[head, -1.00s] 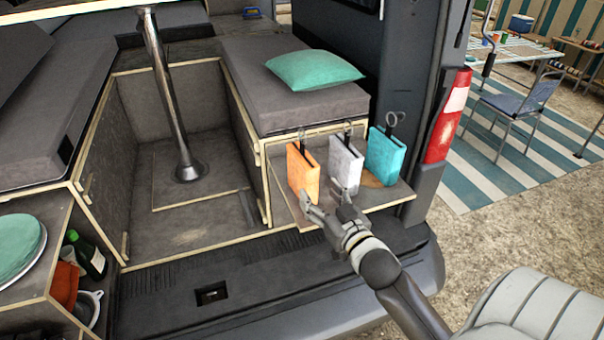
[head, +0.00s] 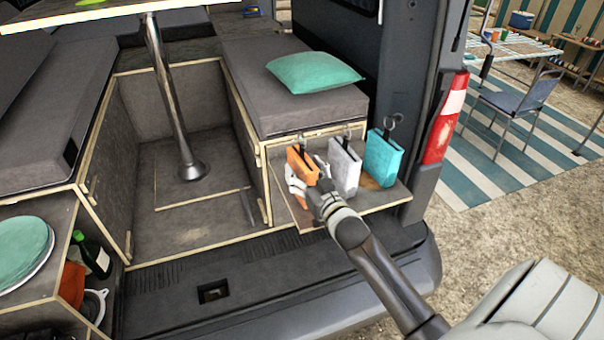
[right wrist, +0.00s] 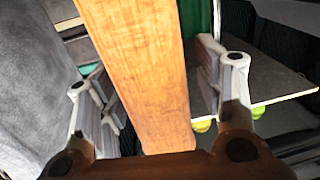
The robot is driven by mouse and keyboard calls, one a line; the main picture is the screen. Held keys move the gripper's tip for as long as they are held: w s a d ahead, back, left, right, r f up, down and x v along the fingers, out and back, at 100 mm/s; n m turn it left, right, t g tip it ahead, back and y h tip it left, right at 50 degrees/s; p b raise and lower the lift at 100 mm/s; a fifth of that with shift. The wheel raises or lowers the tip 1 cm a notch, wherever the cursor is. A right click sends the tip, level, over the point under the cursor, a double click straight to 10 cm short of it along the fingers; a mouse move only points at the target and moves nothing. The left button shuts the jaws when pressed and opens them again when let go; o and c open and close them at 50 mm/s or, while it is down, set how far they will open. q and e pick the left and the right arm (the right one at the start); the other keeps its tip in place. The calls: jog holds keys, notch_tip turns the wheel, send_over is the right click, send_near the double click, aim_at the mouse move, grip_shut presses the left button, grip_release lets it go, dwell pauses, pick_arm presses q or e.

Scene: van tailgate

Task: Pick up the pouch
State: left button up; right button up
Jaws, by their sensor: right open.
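Three upright pouches stand or hang in a row at the front of the small shelf: an orange pouch (head: 300,163) on the left, a pale grey pouch (head: 343,168) in the middle and a teal pouch (head: 384,157) on the right. My right gripper (head: 309,180) is open at the orange pouch and hides its lower part in the head view. In the right wrist view, the orange pouch (right wrist: 140,75) runs between the two spread fingers of the right gripper (right wrist: 157,88), with a gap visible on each side. My left gripper is not in view.
The shelf (head: 290,208) juts out below a grey bench with a green pillow (head: 315,71). A metal table post (head: 170,95) stands to the left. The red tail light (head: 447,115) and the van's side pillar are close on the right.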

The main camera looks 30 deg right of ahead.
jog(key=shift+w+d, duration=0.1)
jog(key=shift+w, duration=0.75)
jog(key=c, duration=1.1)
jog(key=shift+c, duration=0.4)
jog(key=shift+r, duration=0.15)
